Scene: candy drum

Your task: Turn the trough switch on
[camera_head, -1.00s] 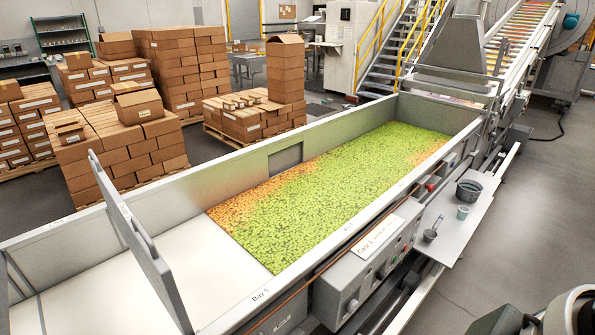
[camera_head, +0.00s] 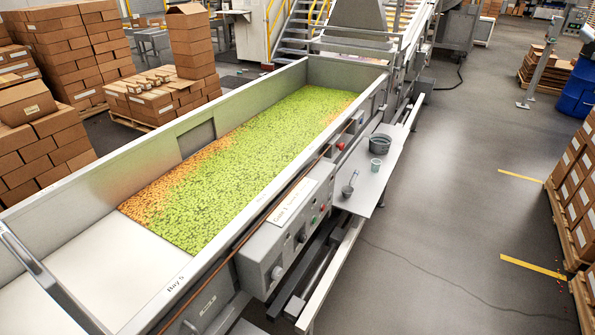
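The long metal trough (camera_head: 95,178) runs from the lower left toward the upper middle. It holds green candy (camera_head: 240,155) with orange candy along its left edge and far corner. A grey control box (camera_head: 262,240) is fixed to the trough's near side. Neither gripper shows in the view.
A side shelf (camera_head: 366,186) beside the trough holds a dark bowl (camera_head: 380,144), a small cup (camera_head: 375,165) and a scoop (camera_head: 349,185). Open grey floor (camera_head: 450,230) lies to the right. Stacked boxes (camera_head: 575,200) and a blue drum (camera_head: 577,92) stand at the far right.

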